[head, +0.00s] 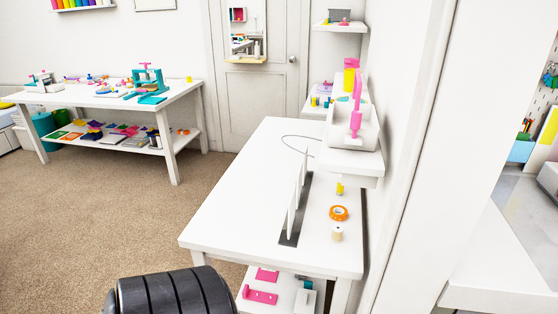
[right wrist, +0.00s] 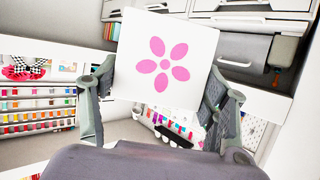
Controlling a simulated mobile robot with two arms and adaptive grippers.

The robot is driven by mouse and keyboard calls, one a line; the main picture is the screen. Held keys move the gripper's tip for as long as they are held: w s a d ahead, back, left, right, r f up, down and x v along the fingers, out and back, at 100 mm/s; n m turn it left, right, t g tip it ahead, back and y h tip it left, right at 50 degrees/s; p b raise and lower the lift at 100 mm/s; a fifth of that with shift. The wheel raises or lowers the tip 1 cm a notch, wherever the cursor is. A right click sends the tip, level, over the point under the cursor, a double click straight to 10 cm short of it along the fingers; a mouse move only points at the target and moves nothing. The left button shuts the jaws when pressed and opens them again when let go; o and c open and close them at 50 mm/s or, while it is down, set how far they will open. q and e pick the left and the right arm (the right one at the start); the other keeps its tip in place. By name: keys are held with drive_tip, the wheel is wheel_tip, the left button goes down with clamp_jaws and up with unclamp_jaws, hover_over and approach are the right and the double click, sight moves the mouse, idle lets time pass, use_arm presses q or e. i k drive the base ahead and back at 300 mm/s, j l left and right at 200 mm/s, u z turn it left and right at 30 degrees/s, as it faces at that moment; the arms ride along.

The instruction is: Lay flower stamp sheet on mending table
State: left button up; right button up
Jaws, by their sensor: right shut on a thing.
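The flower stamp sheet (right wrist: 166,62), a white square with a pink five-petalled flower, is in the right wrist view. My right gripper (right wrist: 160,84) is shut on it, with one finger at its left side and one at its right. The sheet does not show in the head view. A white table (head: 236,208), which looks like the mending table, stands in the middle of the head view, with a clear left half. My left gripper is in neither view.
On the table, thin white upright panels (head: 296,195) stand on a dark strip, with orange tape (head: 339,213) and a cream spool (head: 337,233) to their right. A wall shelf (head: 350,160) overhangs the far right side. Another cluttered white table (head: 105,98) stands back left. Carpet between is open.

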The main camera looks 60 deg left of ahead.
sight(285, 173)
drive_tip(key=j+u, duration=0.35)
drive_tip(key=j, duration=2.4)
drive_tip(key=k, duration=0.05)
